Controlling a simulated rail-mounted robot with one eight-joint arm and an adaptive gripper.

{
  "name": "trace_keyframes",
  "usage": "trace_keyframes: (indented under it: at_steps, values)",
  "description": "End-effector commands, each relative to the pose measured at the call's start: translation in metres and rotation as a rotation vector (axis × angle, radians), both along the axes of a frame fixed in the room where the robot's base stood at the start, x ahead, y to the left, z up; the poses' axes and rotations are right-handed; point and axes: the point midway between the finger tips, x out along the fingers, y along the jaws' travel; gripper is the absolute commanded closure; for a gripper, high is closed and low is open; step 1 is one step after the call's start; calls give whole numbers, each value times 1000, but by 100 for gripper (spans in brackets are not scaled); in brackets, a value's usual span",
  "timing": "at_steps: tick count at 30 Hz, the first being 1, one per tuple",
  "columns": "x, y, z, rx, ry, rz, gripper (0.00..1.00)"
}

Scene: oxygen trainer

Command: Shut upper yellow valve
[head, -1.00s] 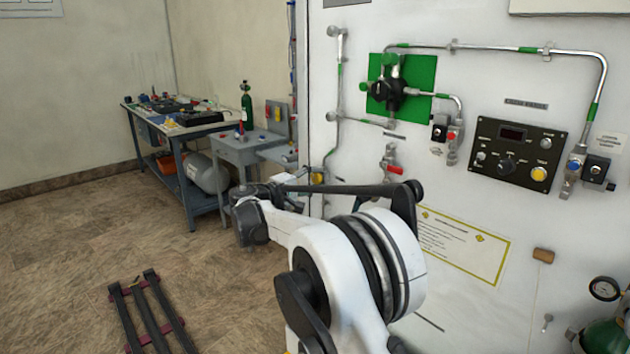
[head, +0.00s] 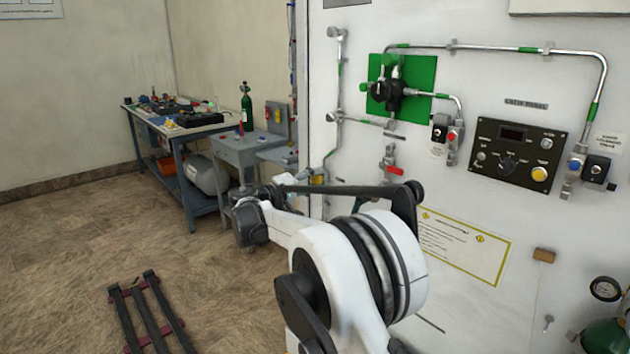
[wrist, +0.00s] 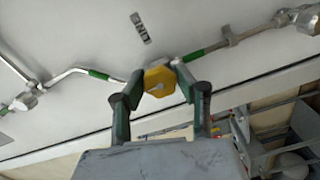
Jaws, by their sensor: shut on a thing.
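The upper yellow valve (wrist: 159,84) shows in the wrist view as a yellow, many-sided knob with a pale centre, on a pipe with green bands along the white panel. My gripper (wrist: 158,78) has one finger on each side of the knob and is shut on it. In the head view, a small part of the yellow valve (head: 318,179) shows at the panel's left edge, just beyond my gripper (head: 305,180). The fingertips are small there and partly hidden, so the knob's turn angle cannot be read.
The white panel (head: 470,100) carries a red-handled valve (head: 392,168) and a black control box (head: 516,153) to the right of my gripper.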

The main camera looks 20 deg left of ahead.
Motion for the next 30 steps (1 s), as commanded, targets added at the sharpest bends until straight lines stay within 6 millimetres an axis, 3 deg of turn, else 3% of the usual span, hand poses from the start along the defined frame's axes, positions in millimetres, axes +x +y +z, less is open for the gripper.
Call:
trace_keyframes:
  at_steps: [3,4,8,19,30]
  values:
    - [0,0,-1,1,0,0,96]
    - [0,0,-1,1,0,0,66]
    - [0,0,0,0,1,0,50]
    - [-7,4,0,-1,1,2,50]
    - [-66,36,0,0,0,3,50]
